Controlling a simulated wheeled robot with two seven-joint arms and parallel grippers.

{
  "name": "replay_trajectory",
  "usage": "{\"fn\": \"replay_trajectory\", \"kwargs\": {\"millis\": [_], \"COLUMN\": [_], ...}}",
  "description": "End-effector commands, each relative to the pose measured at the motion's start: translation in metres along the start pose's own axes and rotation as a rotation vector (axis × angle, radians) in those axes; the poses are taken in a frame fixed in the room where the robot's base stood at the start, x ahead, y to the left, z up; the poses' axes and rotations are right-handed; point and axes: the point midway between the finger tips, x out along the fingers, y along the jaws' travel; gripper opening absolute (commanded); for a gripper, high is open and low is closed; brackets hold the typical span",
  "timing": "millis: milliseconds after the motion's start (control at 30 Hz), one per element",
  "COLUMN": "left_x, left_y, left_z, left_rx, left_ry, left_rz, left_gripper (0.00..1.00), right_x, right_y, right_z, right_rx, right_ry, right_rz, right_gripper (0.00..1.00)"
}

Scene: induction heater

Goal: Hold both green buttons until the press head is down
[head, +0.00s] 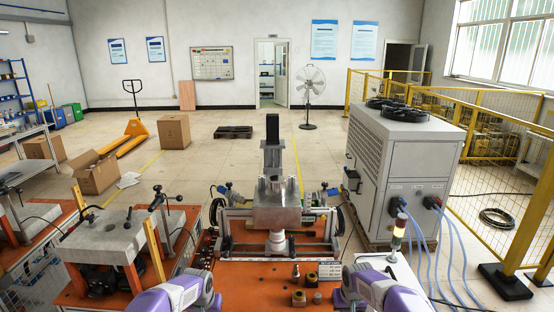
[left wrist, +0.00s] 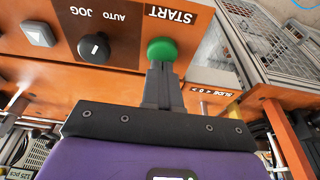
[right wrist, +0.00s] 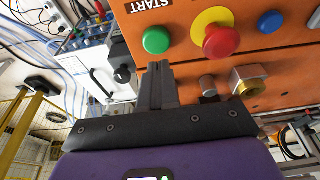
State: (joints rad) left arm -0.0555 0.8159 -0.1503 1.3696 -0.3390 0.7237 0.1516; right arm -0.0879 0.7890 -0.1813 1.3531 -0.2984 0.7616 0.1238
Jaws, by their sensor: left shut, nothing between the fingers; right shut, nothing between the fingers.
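In the left wrist view a round green button (left wrist: 162,49) sits beside the START label on an orange panel. My left gripper (left wrist: 161,66) is shut and empty, its tips at the button's lower edge; I cannot tell whether they press it. In the right wrist view the other green button (right wrist: 156,40) sits under a START label. My right gripper (right wrist: 159,66) is shut and empty, its tips just below that button; contact is unclear. In the head view the press head (head: 277,213) is a metal block above a pale cylinder (head: 276,242). Both fingertips are hidden there.
A red stop button on a yellow ring (right wrist: 217,38) and a blue button (right wrist: 270,21) are right of the green one. A black JOG/AUTO knob (left wrist: 94,48) is near the left gripper. A signal light (head: 399,230) stands right of the press. A grey chiller (head: 410,165) stands behind.

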Motion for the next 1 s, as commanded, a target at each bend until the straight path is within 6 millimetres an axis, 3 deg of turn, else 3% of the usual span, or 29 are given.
{"fn": "replay_trajectory", "kwargs": {"millis": [200, 567, 1000], "left_x": [-0.019, -0.024, -0.073], "left_y": [0.001, 0.000, 0.000], "left_z": [-0.006, -0.007, -0.020], "left_rx": [0.000, 0.000, -0.001], "left_ry": [0.005, 0.006, 0.006], "left_rz": [0.001, 0.001, 0.001], "left_gripper": [0.00, 0.00, 0.00], "right_x": [0.000, -0.003, -0.037], "right_y": [0.000, 0.000, 0.000], "right_z": [0.000, -0.001, -0.010], "right_rx": [0.000, 0.000, 0.000], "right_ry": [0.001, 0.001, 0.001], "right_rz": [0.000, 0.000, 0.000], "right_gripper": [0.00, 0.00, 0.00]}}
